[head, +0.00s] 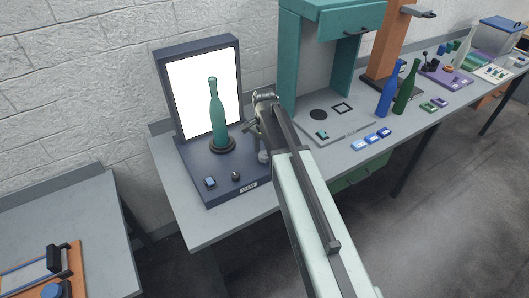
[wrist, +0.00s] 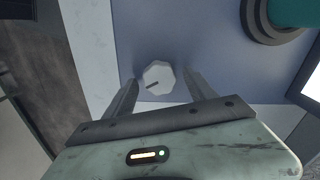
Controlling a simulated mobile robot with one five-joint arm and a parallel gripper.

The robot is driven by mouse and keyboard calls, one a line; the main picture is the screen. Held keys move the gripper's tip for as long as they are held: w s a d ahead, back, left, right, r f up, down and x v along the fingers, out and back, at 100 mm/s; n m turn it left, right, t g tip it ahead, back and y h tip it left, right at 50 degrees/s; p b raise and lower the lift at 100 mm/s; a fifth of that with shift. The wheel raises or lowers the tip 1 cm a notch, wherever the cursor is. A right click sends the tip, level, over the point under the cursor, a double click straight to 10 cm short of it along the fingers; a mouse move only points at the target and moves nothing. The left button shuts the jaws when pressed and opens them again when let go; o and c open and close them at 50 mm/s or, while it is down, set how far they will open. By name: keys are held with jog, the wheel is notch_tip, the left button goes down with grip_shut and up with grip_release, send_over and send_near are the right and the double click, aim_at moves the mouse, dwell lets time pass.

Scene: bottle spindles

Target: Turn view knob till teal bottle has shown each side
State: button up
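The teal bottle (head: 217,118) stands upright on a dark round turntable (head: 222,146) in front of a bright white panel. In the wrist view only the bottle's base (wrist: 292,10) and part of the turntable (wrist: 262,28) show, top right. A pale faceted knob (wrist: 158,77) with a dark pointer mark sits on the blue-grey base plate. The knob also shows in the head view (head: 263,156), beside my arm. My gripper (wrist: 160,77) is open, one finger on each side of the knob, with visible gaps. In the head view the fingers are largely hidden.
The blue-grey base (head: 190,160) also carries a blue button (head: 210,182), a dark knob (head: 236,175) and a label (head: 248,187). A teal stand (head: 287,60), a blue bottle (head: 389,92) and a green bottle (head: 406,90) stand further right. The bench's front left is clear.

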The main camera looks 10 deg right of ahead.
aim_at(265, 154)
jog(key=shift+r, duration=0.1)
notch_tip(265, 154, up, 8)
jog(key=p, duration=0.8)
jog(key=shift+f, duration=0.2)
